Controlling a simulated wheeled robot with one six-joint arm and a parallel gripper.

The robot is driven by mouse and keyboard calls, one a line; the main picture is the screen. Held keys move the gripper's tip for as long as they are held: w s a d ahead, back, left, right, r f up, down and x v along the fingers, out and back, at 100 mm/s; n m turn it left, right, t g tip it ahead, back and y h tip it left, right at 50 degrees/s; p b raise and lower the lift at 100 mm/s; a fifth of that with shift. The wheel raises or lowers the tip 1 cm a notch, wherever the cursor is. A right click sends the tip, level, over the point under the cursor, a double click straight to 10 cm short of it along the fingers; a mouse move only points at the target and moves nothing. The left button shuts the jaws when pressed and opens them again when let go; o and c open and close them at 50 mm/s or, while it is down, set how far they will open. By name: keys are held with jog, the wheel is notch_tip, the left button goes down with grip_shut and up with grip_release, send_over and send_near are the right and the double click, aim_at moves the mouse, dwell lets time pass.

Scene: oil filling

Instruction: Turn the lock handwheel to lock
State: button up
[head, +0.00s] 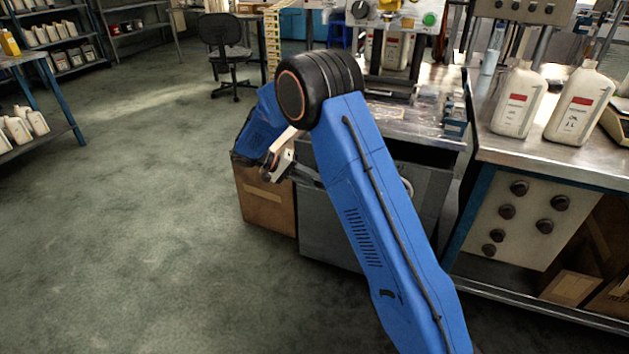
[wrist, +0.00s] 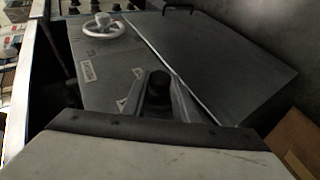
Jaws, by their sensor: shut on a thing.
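A white handwheel (wrist: 103,27) with a round rim and hub stands on the front of a grey metal cabinet (wrist: 225,60), in the upper left of the wrist view. In the head view, a sliver of its pale rim (head: 407,187) shows behind my arm. My gripper (wrist: 160,84) is apart from the wheel. Its two grey fingers are shut on a dark round knob (wrist: 157,88) at the cabinet front. What the knob belongs to is hard to tell. In the head view, my gripper (head: 303,174) is at the cabinet's left edge, with its fingertips partly hidden.
A cardboard box (head: 265,195) stands left of the cabinet. A workbench (head: 560,165) on the right carries white bottles (head: 518,100) and dark knobs on its front panel. My arm crosses before the cabinet. The floor (head: 130,230) to the left is clear.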

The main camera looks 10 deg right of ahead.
jog(key=h, duration=0.2)
jog(key=f+n+g+h, duration=0.1)
jog(key=h, duration=0.1)
jog(key=shift+a+g, duration=0.15)
jog(key=shift+g, duration=0.15)
dwell(0.5)
jog(key=o, duration=1.1)
jog(key=shift+c, duration=0.2)
jog(key=shift+w, duration=0.1)
jog(key=shift+a, duration=0.1)
